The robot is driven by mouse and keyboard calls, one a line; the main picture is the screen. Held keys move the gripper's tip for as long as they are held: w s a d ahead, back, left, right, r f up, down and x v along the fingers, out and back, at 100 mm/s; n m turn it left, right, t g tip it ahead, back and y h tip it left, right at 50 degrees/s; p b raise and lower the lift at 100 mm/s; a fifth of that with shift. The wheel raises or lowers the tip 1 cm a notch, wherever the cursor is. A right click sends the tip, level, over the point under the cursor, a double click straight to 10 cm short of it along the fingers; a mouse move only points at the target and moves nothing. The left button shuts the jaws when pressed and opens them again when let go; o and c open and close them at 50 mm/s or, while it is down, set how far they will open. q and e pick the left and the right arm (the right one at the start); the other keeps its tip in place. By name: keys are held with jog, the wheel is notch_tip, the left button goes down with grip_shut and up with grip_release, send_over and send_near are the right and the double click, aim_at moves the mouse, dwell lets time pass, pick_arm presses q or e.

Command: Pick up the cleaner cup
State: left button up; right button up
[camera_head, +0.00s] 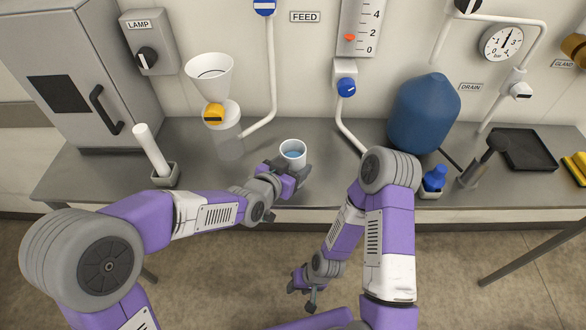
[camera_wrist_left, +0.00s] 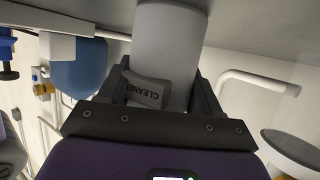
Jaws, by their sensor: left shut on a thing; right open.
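The cleaner cup (camera_head: 293,149) is a small pale cup with blue liquid inside, upright near the front of the grey bench. In the left wrist view the cup (camera_wrist_left: 172,38) has a grey tag reading "CLEANER". My left gripper (camera_head: 290,172) is shut on the cup, with one finger on each side of its wall. I cannot tell whether the cup's base touches the bench. My right gripper (camera_head: 304,288) is open and empty, low in front of the bench and over the floor.
A white funnel (camera_head: 209,75) on a stand is left of the cup, and a white tube in a holder (camera_head: 165,176) is farther left. A blue tank (camera_head: 424,112), blue bottle (camera_head: 434,178) and black tray (camera_head: 524,150) stand right. The bench (camera_head: 330,165) is clear just right of the cup.

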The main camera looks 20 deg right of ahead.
pick_arm(q)
jog(key=c, duration=0.3)
jog(key=shift+r, duration=0.2)
jog(key=shift+c, duration=0.2)
